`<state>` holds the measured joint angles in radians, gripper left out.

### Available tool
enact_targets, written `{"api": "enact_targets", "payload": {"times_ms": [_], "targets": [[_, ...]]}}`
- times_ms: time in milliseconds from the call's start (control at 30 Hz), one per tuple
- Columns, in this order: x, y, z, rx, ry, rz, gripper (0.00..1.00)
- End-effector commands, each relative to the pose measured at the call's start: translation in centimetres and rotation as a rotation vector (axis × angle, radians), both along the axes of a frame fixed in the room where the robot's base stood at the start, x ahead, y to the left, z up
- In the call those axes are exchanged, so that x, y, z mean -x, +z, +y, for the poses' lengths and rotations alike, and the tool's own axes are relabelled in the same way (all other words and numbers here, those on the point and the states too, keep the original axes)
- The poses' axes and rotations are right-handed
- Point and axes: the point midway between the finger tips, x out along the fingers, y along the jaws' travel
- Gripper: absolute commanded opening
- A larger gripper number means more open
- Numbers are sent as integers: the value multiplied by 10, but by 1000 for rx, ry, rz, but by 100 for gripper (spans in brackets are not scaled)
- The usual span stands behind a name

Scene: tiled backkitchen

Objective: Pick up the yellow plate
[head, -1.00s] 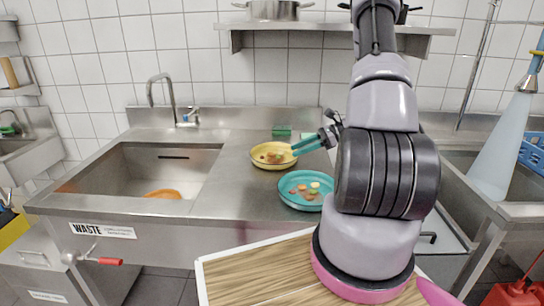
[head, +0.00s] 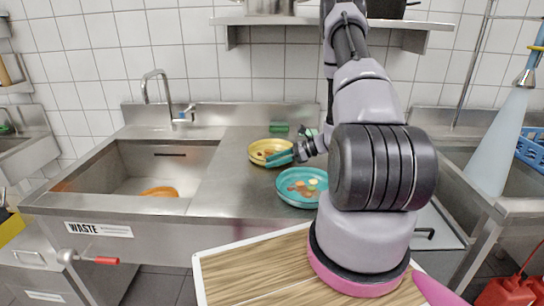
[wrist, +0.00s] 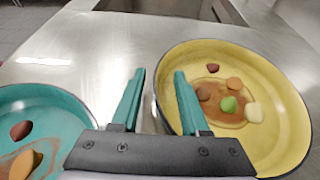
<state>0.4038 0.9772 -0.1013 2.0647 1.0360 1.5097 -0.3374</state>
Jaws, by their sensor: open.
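The yellow plate (head: 256,152) lies on the steel counter, with brown sauce and several small food pieces on it. It fills the right side of the wrist view (wrist: 287,92). My gripper (head: 280,158) is at the plate's near right edge in the head view. Whether the fingers touch the plate, I cannot tell.
A teal plate (head: 284,193) with food scraps stands in front of the yellow plate; it also shows in the wrist view (wrist: 68,104). A green sponge-like block (head: 279,127) is behind. A sink (head: 120,185) with an orange item (head: 159,191) is left. Counter left of the plates is clear.

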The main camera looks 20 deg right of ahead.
Motion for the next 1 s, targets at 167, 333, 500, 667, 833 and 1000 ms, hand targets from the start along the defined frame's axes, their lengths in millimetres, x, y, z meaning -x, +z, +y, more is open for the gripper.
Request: {"api": "enact_targets", "payload": {"times_ms": [167, 333, 500, 667, 833, 1000], "targets": [[-4, -4, 8, 1, -1, -1, 45], [-4, -3, 8, 1, -1, -1, 45], [-4, -3, 8, 1, -1, -1, 0], [-4, -3, 8, 1, -1, -1, 0], [-3, -3, 8, 1, 0, 0, 0], [-3, -3, 8, 1, 0, 0, 0]]}}
